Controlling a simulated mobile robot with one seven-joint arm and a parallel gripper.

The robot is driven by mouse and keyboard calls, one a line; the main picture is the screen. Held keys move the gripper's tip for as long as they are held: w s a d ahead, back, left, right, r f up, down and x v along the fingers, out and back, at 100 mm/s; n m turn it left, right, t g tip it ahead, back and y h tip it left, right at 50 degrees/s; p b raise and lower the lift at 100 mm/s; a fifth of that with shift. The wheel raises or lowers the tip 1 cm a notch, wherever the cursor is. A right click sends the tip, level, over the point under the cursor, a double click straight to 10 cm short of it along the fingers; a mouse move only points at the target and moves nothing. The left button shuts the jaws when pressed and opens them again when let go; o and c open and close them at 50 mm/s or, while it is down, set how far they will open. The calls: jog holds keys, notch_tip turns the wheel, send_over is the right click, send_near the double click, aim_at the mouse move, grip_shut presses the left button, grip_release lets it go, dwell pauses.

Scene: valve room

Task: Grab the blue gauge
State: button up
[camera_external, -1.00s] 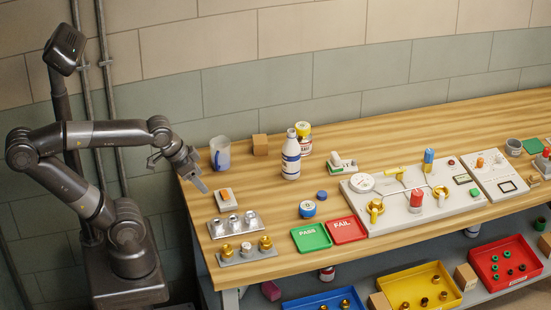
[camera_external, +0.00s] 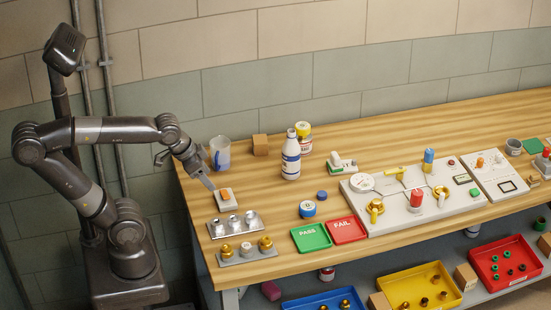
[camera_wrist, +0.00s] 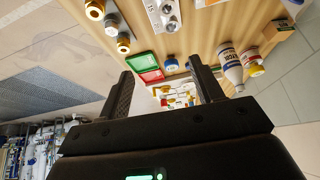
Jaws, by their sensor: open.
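The blue gauge (camera_external: 307,209), a round blue body with a pale face, lies on the wooden workbench (camera_external: 250,190) just above the green PASS tray (camera_external: 310,237). It also shows in the wrist view as a small blue round thing (camera_wrist: 171,64) beyond the fingertips, between them. My gripper (camera_external: 205,180) is over the left end of the bench, well left of the gauge and apart from it. In the wrist view my gripper (camera_wrist: 160,67) has its two fingers wide apart with nothing between them.
A red FAIL tray (camera_external: 347,230) is beside the PASS tray. A small block with an orange top (camera_external: 227,199) stands close to my gripper. A white bottle (camera_external: 291,158) and a valve panel (camera_external: 412,200) stand farther right. Bare bench lies between block and gauge.

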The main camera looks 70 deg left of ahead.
jog(key=w+f+m, duration=0.1)
jog(key=w+f, duration=0.1)
jog(key=w, duration=1.1)
jog(key=m+h, duration=0.1)
send_near(306, 206)
jog(key=w, duration=0.2)
jog(key=shift+g, duration=0.4)
jog(key=x, duration=0.5)
jog(key=shift+s+d, duration=0.1)
jog(key=shift+s, duration=0.1)
jog(key=shift+s+a+x, duration=0.1)
jog(key=shift+s+x, duration=0.05)
jog(key=shift+x, duration=1.25)
jog(key=shift+s+a+x, duration=0.15)
jog(key=shift+x, duration=1.25)
jog(key=shift+f, duration=0.15)
jog(key=c, duration=0.9)
jog(key=shift+o, duration=0.2)
